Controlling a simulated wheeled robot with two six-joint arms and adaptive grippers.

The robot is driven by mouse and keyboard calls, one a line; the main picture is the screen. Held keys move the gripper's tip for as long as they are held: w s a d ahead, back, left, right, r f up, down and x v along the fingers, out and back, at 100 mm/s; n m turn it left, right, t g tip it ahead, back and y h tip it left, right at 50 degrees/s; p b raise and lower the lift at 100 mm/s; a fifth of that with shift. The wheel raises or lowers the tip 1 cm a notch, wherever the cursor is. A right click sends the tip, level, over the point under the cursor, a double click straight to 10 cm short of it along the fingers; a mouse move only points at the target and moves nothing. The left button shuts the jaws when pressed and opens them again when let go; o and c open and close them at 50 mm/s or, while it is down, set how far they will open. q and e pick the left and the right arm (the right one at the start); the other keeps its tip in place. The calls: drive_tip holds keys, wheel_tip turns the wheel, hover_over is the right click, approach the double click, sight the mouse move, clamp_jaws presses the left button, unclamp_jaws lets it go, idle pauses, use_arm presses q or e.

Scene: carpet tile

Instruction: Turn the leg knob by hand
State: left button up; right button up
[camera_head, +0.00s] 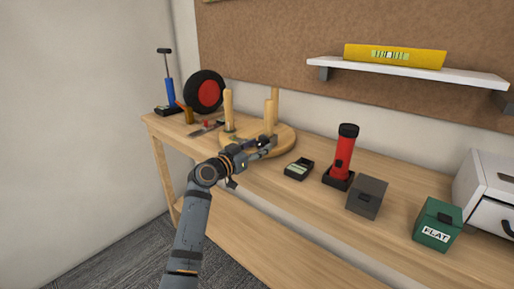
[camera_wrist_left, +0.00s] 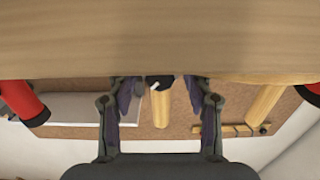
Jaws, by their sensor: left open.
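A round wooden piece (camera_head: 286,138) with several upright wooden legs lies on the workbench, like an upturned stool. One leg (camera_head: 228,108) stands at its left, another leg (camera_head: 268,113) nearer my gripper. My left gripper (camera_head: 268,146) is at the near edge of the round piece, low over the bench. In the left wrist view its two fingers (camera_wrist_left: 160,98) are open and spread. Between and beyond them shows a wooden leg (camera_wrist_left: 160,108), with a dark part bearing a white mark (camera_wrist_left: 158,82) at its end; I cannot tell whether this is the knob or whether the fingers touch it. My right gripper is not in view.
On the bench (camera_head: 325,205) stand a small dark box (camera_head: 299,169), a red flashlight (camera_head: 344,153), a grey box (camera_head: 367,196) and a green box (camera_head: 437,223). A black-and-red wheel (camera_head: 205,92) and a blue pump (camera_head: 170,92) are at the far left. A shelf (camera_head: 400,72) holds a yellow level (camera_head: 395,55).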

use_arm(q)
drive_tip(key=shift+c, duration=0.4)
clamp_jaws()
drive_tip(key=shift+r+n+p, duration=0.1)
drive_tip(key=shift+n+p, duration=0.3)
drive_tip(key=shift+n, duration=0.1)
drive_tip(key=shift+o, duration=0.4)
unclamp_jaws()
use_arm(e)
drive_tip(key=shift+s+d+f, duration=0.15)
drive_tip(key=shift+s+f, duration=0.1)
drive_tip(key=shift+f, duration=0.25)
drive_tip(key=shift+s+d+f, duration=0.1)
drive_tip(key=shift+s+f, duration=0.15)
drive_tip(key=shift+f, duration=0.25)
use_arm(q)
drive_tip(key=v, duration=1.2)
